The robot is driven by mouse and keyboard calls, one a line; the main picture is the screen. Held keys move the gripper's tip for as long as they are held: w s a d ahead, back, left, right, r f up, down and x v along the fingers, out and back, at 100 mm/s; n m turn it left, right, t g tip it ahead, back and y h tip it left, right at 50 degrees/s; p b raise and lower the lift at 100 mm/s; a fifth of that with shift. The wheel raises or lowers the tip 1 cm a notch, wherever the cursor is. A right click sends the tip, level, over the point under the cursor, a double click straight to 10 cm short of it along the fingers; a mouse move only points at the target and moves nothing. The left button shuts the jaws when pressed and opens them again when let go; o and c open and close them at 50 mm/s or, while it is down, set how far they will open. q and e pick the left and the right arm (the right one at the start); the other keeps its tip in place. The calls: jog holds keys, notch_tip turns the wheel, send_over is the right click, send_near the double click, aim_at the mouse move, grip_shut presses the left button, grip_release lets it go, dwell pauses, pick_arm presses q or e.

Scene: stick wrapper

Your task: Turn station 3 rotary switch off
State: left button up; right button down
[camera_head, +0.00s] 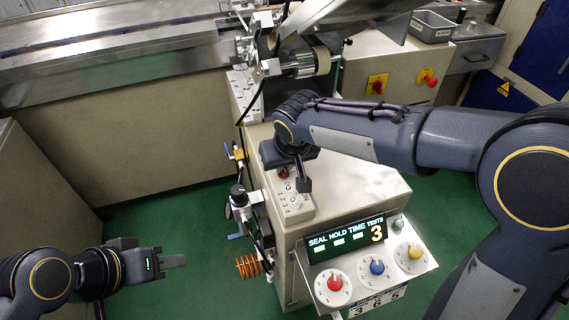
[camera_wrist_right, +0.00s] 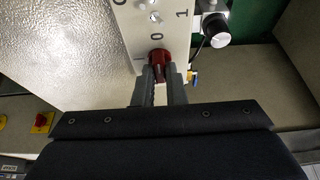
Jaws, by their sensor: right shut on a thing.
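A red rotary knob (camera_wrist_right: 160,56) sits on a pale switch plate (camera_wrist_right: 150,20) marked 0 and 1. In the wrist view my right gripper (camera_wrist_right: 163,74) has a finger on each side of the knob and is shut on it. In the head view the plate (camera_head: 295,205) is on top of the beige machine cabinet, and a red knob (camera_head: 283,173) shows beside the right gripper (camera_head: 303,185). The knob's exact pointing direction is hard to read. My left gripper (camera_head: 172,261) is low at the left, away from the machine, and holds nothing visible.
A control box (camera_head: 365,262) with red, blue and yellow knobs and a lit display stands at the cabinet's front. Another red switch (camera_head: 376,84) and a red emergency button (camera_head: 427,77) are on the back cabinet. Green floor (camera_head: 175,215) is free at the left.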

jog(key=c, duration=1.5)
grip_release()
jog(key=p+v, duration=0.1)
jog(key=v, duration=0.6)
jog(key=shift+s+r, duration=0.15)
jog(key=shift+r, duration=0.2)
jog(key=shift+d, duration=0.15)
jog(key=s+d+r+m+y+p, duration=0.1)
jog(key=s+d+r+m+p, duration=0.2)
jog(key=s+d, duration=0.45)
jog(key=s+d+r+m+y+p, duration=0.1)
jog(key=s+d+r+p, duration=0.3)
jog(key=d, duration=0.6)
jog(key=shift+m+t, duration=0.6)
jog(key=shift+t, duration=0.1)
jog(key=s+p, duration=0.1)
jog(key=s, duration=0.2)
jog(key=s+d+p, duration=0.1)
jog(key=s, duration=0.2)
jog(key=s+f+p, duration=0.1)
jog(key=s+p, duration=0.1)
jog(key=s, duration=0.1)
jog(key=shift+d+f, duration=0.1)
jog(key=shift+d, duration=0.15)
